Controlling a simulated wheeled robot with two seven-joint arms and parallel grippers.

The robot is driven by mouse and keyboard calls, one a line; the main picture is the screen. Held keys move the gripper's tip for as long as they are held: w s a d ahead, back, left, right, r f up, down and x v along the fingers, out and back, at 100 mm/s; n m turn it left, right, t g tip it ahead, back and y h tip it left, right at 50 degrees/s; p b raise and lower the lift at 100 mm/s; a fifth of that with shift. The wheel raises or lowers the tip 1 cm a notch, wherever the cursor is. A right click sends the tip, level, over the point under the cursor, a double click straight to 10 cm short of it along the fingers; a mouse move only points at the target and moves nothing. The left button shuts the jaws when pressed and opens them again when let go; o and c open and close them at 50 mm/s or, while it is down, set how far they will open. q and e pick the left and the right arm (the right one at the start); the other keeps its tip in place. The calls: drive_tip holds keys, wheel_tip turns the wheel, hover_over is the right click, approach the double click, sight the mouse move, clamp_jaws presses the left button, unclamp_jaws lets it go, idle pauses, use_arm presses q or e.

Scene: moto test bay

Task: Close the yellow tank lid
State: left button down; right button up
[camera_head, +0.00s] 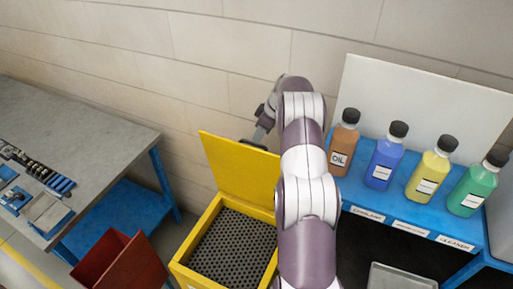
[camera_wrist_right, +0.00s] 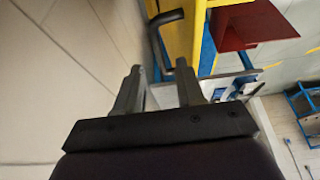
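The yellow tank (camera_head: 190,243) stands at the lower middle of the head view, with a dark perforated surface inside. Its yellow lid (camera_head: 238,168) is raised, tilted up at the back. My right gripper (camera_head: 256,140) is at the lid's upper edge, partly hidden by my arm. In the right wrist view my gripper (camera_wrist_right: 159,70) is open, its two fingers apart. A dark bent handle (camera_wrist_right: 158,42) on the yellow lid (camera_wrist_right: 182,38) reaches between the fingertips; I cannot tell whether they touch it. My left gripper is not in view.
A blue shelf (camera_head: 408,207) with several capped bottles (camera_head: 385,160) stands right of my arm. A grey workbench (camera_head: 85,125) with tools is at the left. An open red bin (camera_head: 128,265) sits left of the tank. A wall (camera_head: 200,60) rises close behind the lid.

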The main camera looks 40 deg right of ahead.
drive_tip(key=x, duration=0.3)
drive_tip(key=shift+d, duration=0.1)
drive_tip(key=shift+w+a+f+p, duration=0.15)
drive_tip(key=shift+a+f+p, duration=0.15)
drive_tip(key=shift+f, duration=0.1)
drive_tip(key=shift+d, duration=0.1)
clamp_jaws()
